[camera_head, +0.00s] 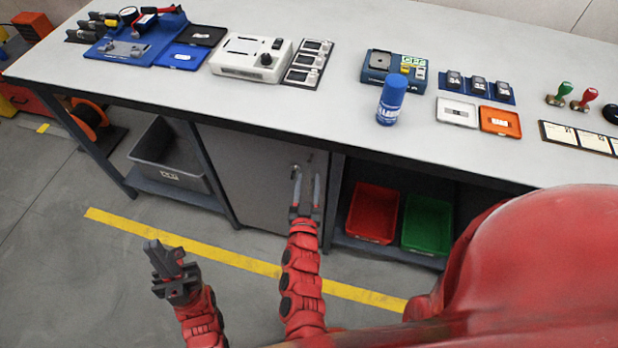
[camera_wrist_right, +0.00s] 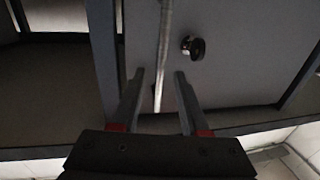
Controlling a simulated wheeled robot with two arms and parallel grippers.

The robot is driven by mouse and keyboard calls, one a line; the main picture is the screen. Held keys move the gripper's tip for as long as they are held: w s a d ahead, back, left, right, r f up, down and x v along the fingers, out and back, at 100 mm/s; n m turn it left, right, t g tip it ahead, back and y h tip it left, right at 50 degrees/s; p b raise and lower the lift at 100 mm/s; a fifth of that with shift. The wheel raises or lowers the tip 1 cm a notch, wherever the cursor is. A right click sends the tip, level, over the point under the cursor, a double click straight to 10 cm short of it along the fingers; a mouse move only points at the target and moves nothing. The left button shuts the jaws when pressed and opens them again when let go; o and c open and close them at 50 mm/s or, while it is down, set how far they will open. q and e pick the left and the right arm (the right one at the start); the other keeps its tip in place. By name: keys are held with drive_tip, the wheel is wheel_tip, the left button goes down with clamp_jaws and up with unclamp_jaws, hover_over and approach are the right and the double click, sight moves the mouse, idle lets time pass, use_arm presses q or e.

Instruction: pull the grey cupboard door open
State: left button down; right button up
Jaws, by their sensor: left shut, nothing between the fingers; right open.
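The grey cupboard door (camera_head: 255,175) is under the bench, left of the red bin, and looks shut. It also fills the middle of the right wrist view (camera_wrist_right: 230,75). A thin metal bar handle (camera_wrist_right: 164,45) runs upright on it, with a round dark lock (camera_wrist_right: 193,47) beside it. My right gripper (camera_head: 307,176) is open in front of the door near its right edge. In the right wrist view its fingers (camera_wrist_right: 159,73) are on either side of the handle's end, apart from it. My left gripper (camera_head: 162,252) is shut and empty, low over the floor at left.
A red bin (camera_head: 373,213) and a green bin (camera_head: 427,223) stand right of the door, a grey bin (camera_head: 168,155) left. The floor in front is clear, with a yellow line (camera_head: 240,262).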

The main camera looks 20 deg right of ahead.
drive_tip(key=shift+b+x, duration=0.35)
drive_tip(key=shift+x, duration=1.1)
clamp_jaws()
idle(0.3)
